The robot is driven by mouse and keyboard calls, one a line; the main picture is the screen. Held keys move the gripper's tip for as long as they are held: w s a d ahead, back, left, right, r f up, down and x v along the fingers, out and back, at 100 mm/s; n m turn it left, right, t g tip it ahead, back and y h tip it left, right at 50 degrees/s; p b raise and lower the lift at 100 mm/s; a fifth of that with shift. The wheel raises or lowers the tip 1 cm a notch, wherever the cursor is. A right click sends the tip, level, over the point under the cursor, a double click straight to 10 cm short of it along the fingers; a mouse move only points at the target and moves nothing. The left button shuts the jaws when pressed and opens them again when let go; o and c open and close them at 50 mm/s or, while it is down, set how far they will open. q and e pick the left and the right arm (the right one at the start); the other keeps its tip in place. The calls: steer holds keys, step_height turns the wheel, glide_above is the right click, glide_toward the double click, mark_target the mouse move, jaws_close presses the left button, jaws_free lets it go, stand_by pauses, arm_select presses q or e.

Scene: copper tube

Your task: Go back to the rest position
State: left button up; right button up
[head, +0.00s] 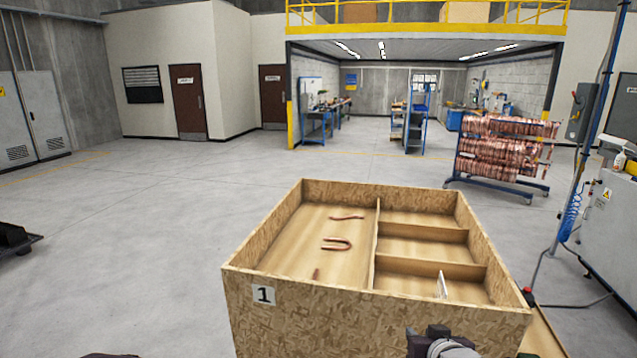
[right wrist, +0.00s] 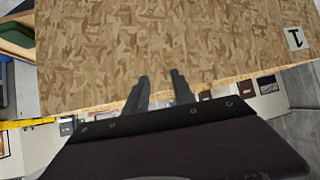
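My right gripper (head: 440,342) is at the bottom edge of the head view, in front of the near wall of the wooden crate (head: 370,318). In the right wrist view, its two fingers (right wrist: 160,78) stand apart with nothing between them, before the crate's chipboard wall (right wrist: 150,45). Inside the crate's large left compartment lie a slightly bent copper tube (head: 347,217), a U-shaped copper tube (head: 337,243) and a short copper piece (head: 316,274).
The crate's right side has three compartments; a white upright piece (head: 441,285) stands in the nearest. A rack of copper tubes (head: 500,150) stands behind to the right. A grey machine (head: 612,225) is at the far right. The floor (head: 150,220) on the left is largely clear.

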steer(key=s+a+f+g+b, duration=0.2)
steer(key=s+f+g, duration=0.15)
steer(key=f, duration=0.35)
steer(key=s+a+f+g+b, duration=0.2)
steer(key=s+f, duration=0.3)
steer(key=f, duration=0.3)
arm_select(q)
step_height(320, 180, down, 5)
steer(key=shift+s+r, duration=0.1)
arm_select(e)
steer(key=s+f+g, duration=0.2)
steer(key=s+g, duration=0.2)
steer(key=s, duration=0.5)
steer(key=shift+s+a+n+y, duration=0.15)
steer(key=shift+a+n+y, duration=0.15)
steer(key=shift+y, duration=0.1)
steer(key=shift+f+g, duration=0.1)
steer(key=shift+g, duration=0.15)
